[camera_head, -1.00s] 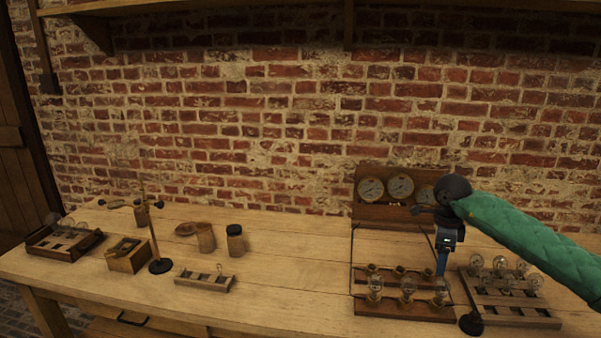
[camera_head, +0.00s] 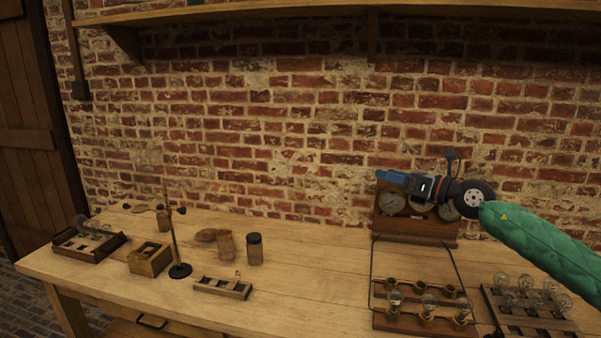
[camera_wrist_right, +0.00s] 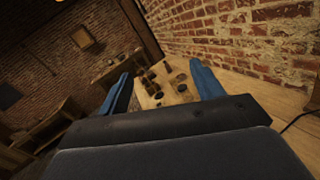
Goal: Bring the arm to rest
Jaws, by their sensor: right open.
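My right arm comes in from the right in the head view, its lower part in a green padded sleeve. My right gripper (camera_head: 392,180) is raised above the workbench (camera_head: 300,275), in front of the gauge panel, and points left. In the right wrist view its two blue fingers (camera_wrist_right: 160,88) stand wide apart with nothing between them. The bench top and several small items show beyond them. My left gripper is in neither view.
The gauge panel (camera_head: 415,228) stands at the back of the bench. Below it are a lamp-socket board (camera_head: 425,322) and a rack of bulbs (camera_head: 525,300). A stand (camera_head: 172,235), a wooden box (camera_head: 149,261), a dark-lidded jar (camera_head: 254,250) and a small rack (camera_head: 222,288) stand left. The middle is clear.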

